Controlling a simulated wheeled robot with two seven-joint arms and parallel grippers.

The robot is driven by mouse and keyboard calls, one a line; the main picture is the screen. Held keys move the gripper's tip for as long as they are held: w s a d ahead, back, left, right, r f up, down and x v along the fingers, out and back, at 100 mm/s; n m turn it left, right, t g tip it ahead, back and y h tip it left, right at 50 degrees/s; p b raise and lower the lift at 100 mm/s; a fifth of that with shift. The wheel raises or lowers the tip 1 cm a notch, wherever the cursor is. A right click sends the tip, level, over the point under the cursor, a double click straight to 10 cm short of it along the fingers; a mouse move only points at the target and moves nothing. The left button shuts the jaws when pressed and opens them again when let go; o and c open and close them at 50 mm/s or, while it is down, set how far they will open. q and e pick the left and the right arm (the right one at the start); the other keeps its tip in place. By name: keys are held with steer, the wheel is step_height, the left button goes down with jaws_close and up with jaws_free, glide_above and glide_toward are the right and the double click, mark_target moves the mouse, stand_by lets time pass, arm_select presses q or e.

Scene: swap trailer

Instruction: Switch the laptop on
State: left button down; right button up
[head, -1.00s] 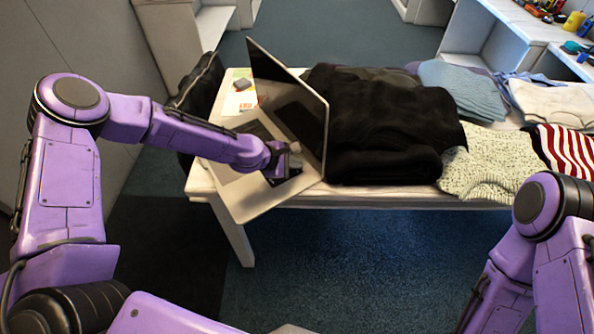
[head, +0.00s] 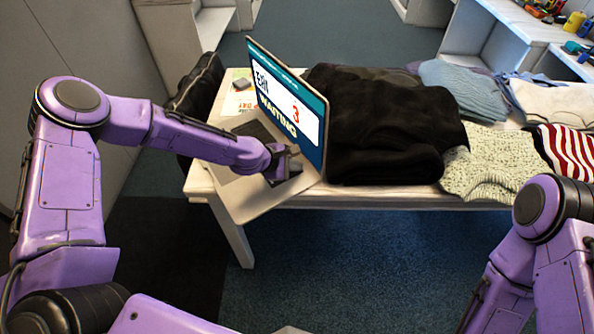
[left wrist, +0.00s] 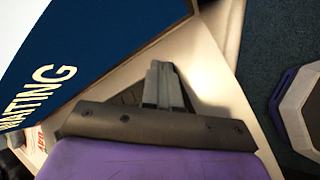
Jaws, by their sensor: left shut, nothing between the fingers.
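The laptop (head: 262,203) stands open at the left end of the white table, its base reaching over the front edge. Its screen (head: 290,105) is lit, blue and white, with the words "EXIT" and "WAITING" and a red 3. The lit screen also shows in the left wrist view (left wrist: 110,45). My left gripper (head: 290,160) is over the right part of the keyboard deck, close to the screen's foot. In the left wrist view its fingers (left wrist: 160,80) are together and empty. Whether the fingertips touch the deck is hidden. My right gripper is out of view; only its arm shows.
A pile of black clothes (head: 385,130) lies right behind the screen. More folded clothes, including a speckled top (head: 495,165) and a red striped one (head: 565,150), cover the right of the table. A leaflet (head: 240,95) lies behind the laptop. A dark bag (head: 195,95) is at the left.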

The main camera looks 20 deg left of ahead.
mark_target(295, 173)
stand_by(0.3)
arm_select(q)
steer(key=shift+r+p, duration=0.7)
steer(key=shift+r, duration=0.05)
step_height(295, 173, up, 5)
steer(key=p, duration=0.4)
steer(key=shift+r+p, duration=0.1)
steer(key=shift+p, duration=0.25)
